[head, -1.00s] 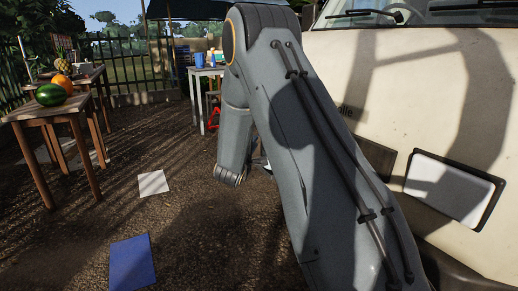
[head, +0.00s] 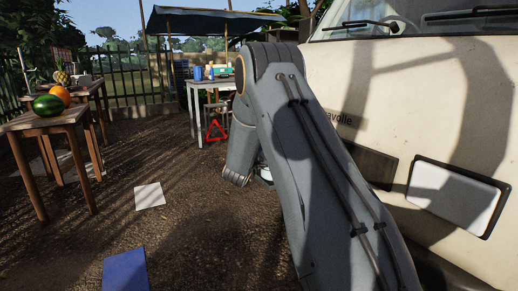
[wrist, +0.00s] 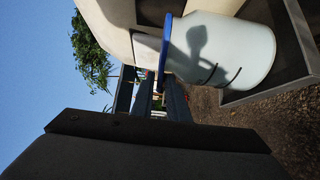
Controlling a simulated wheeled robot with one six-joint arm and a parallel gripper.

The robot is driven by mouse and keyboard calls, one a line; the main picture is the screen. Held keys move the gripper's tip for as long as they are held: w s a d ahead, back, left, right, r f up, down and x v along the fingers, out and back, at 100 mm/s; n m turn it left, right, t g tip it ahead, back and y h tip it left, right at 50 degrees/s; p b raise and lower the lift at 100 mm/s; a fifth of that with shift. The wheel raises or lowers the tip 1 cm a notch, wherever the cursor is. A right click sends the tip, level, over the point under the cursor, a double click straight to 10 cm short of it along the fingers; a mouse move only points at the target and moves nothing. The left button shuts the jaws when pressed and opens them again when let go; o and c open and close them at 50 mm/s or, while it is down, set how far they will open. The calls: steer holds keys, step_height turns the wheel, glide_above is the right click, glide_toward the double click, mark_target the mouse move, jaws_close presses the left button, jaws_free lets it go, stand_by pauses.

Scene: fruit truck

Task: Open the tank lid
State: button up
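In the wrist view, a pale blue-white cylinder (wrist: 250,58), which looks like the tank, lies sideways in the turned picture. A blue strip (wrist: 165,48) runs across its left end and looks like the lid seen edge-on, seated against the tank. The dark body of my gripper (wrist: 155,105) fills the bottom of the wrist view. Narrow dark bars rise above it toward the strip; I cannot tell which are fingers. No contact with the lid shows. In the head view my arm hides the gripper, and no tank shows there.
The cream truck (head: 425,70) fills the right side. A grey tray-like frame (wrist: 300,85) borders the tank. Wooden tables with a watermelon (head: 47,105) stand left, a white table (head: 203,86) and red triangle (head: 215,131) behind. Open gravel lies left of my arm.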

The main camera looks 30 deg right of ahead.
steer(key=shift+c, duration=0.4)
jaws_close()
stand_by(0.9)
steer(key=shift+s+d, duration=0.1)
